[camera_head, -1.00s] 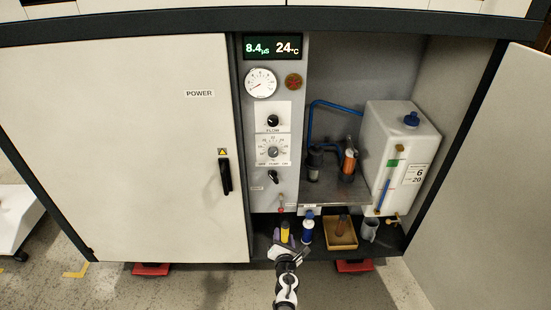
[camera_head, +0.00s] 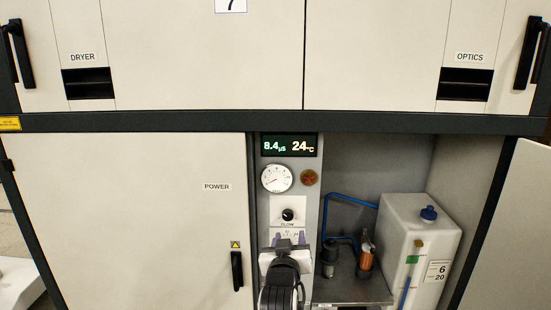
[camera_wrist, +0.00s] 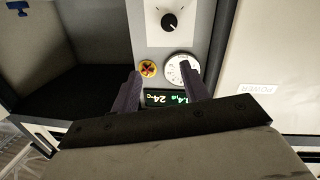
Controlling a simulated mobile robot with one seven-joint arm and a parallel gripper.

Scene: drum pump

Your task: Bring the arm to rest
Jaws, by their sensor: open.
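My gripper (camera_head: 289,239) is raised in front of the control panel, just below the flow knob (camera_head: 288,215). In the wrist view its two purple fingers (camera_wrist: 160,80) stand apart with nothing between them but the background. My arm reaches up from the bottom edge of the head view and hides the lower part of the panel.
The POWER door (camera_head: 130,220) is shut on the left. The right door (camera_head: 505,235) stands open. The bay holds a white tank (camera_head: 405,235), a blue hose (camera_head: 345,198) and a pump with an orange part (camera_head: 366,258) on a metal shelf. DRYER and OPTICS drawers (camera_head: 87,83) are above.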

